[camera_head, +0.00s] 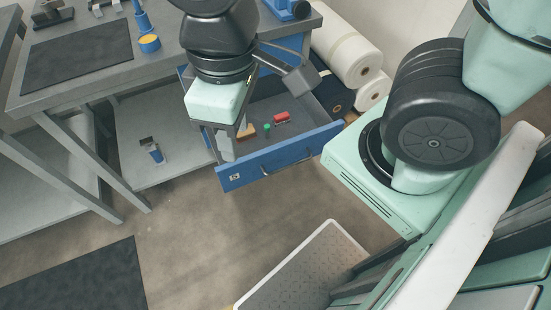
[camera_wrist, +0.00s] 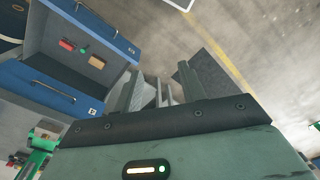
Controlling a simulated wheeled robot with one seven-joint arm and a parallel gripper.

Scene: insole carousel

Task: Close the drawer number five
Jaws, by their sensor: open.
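An open drawer (camera_head: 285,152) with a blue front and grey inside is pulled out under the workbench. It holds a red block, a small green piece and a yellow-tan block. Its front has a dark handle and a small label at the left end whose number I cannot read. In the wrist view its front (camera_wrist: 97,27) is at the upper left. My gripper (camera_head: 236,146) is open and empty, pointing down near the drawer's left side in the head view; it hides part of that side. In the wrist view my gripper's fingers (camera_wrist: 165,95) are apart, beside the drawer front.
Another blue drawer front (camera_wrist: 48,88) shows closer in the wrist view, appearing closed. The workbench (camera_head: 100,83) has a lower shelf (camera_head: 150,125) holding a small blue-and-white item. The floor before the drawer is clear.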

